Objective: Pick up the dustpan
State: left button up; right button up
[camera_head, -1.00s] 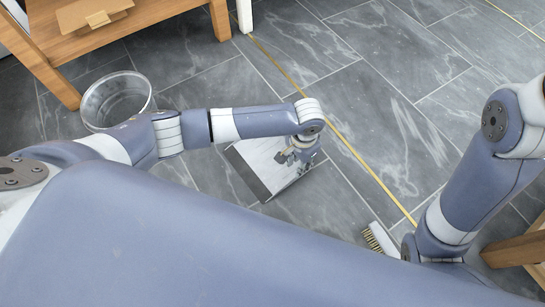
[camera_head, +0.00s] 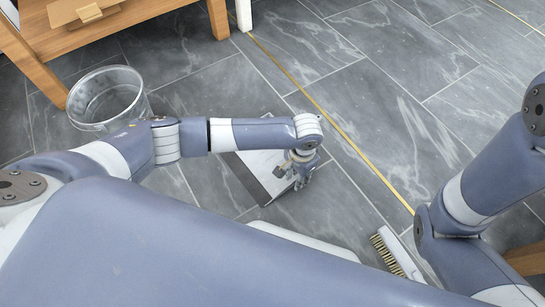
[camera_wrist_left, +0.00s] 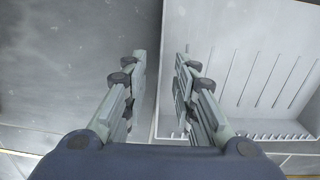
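The dustpan (camera_head: 254,174) lies on the floor below my left arm, a pale pan with a dark edge, partly hidden by the forearm and gripper. In the left wrist view the dustpan (camera_wrist_left: 260,62) fills the right side, with a ribbed inner surface and a row of short teeth. My left gripper (camera_head: 296,176) is at the dustpan's right side. In the left wrist view the left gripper (camera_wrist_left: 160,68) is open, its fingers on either side of the dustpan's side wall. I cannot tell whether they touch it. My right gripper is out of view.
A brush (camera_head: 392,252) with pale bristles lies on the floor beside my right arm. A clear round bin (camera_head: 106,100) stands left of my left arm, near a wooden table (camera_head: 150,12). A brass strip (camera_head: 330,122) crosses the tiles. The floor beyond the dustpan is clear.

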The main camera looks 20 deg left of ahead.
pick_arm(q)
grip_shut()
jog(key=shift+r, duration=0.15)
